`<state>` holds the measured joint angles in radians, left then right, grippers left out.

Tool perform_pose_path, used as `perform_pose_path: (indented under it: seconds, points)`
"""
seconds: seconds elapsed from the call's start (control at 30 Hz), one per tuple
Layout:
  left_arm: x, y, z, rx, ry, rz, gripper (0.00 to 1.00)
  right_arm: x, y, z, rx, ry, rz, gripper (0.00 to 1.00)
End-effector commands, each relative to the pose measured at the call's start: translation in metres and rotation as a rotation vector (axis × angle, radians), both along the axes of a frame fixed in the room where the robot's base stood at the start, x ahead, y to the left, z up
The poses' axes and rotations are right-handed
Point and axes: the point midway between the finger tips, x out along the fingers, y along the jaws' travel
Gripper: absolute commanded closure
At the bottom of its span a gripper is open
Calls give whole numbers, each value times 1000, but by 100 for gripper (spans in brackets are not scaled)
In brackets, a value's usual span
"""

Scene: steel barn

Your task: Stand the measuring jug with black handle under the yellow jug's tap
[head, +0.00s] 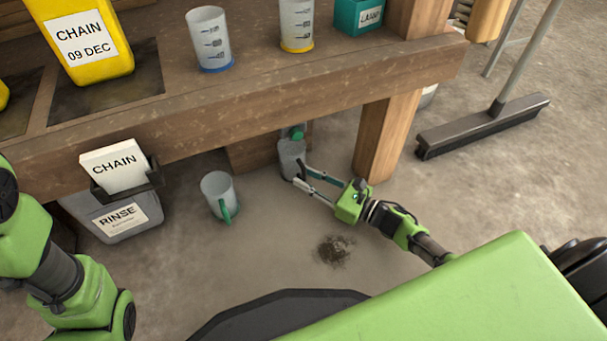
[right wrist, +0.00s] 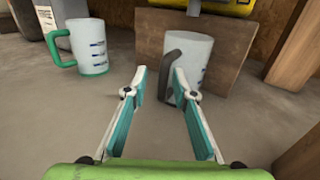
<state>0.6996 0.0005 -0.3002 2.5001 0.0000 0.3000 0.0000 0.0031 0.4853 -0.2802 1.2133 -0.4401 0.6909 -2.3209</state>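The measuring jug with black handle (right wrist: 195,58) stands upright on the floor in front of a wooden board in the right wrist view. In the head view the grey, translucent jug (head: 291,158) is under the bench, partly covered by my right gripper. My right gripper (head: 300,175) is open, its fingertips (right wrist: 160,75) either side of the dark handle (right wrist: 172,68) and pointing at the jug; I cannot tell whether they touch it. A yellow jug (head: 95,68) labelled CHAIN 09 DEC stands on the bench. A yellow container (right wrist: 222,6) shows at the top of the wrist view. My left gripper is not visible.
A green-handled measuring jug (head: 217,190) stands left on the floor, also in the wrist view (right wrist: 88,47). A grey RINSE container (head: 110,222) is farther left. The bench leg (head: 388,135) and broom (head: 485,125) are right. Measuring cups (head: 209,38) stand on the bench.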

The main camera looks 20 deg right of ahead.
Motion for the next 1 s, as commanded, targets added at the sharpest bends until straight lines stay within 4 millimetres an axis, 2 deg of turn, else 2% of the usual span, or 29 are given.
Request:
perform_pose_path:
  seconds: [0.03, 0.2, 0.5, 0.7, 1.0]
  points:
    - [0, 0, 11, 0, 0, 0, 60, -9, -6, 4, -1, 4, -1, 75]
    - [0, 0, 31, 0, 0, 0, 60, -39, -28, 5, 0, 6, -2, 75]
    - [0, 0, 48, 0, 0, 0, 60, -79, -57, 2, 0, 2, -2, 75]
    - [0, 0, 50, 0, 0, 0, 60, -86, -62, 1, -1, 0, 0, 75]
    - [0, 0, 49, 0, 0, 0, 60, -86, -62, 0, -1, -1, 0, 75]
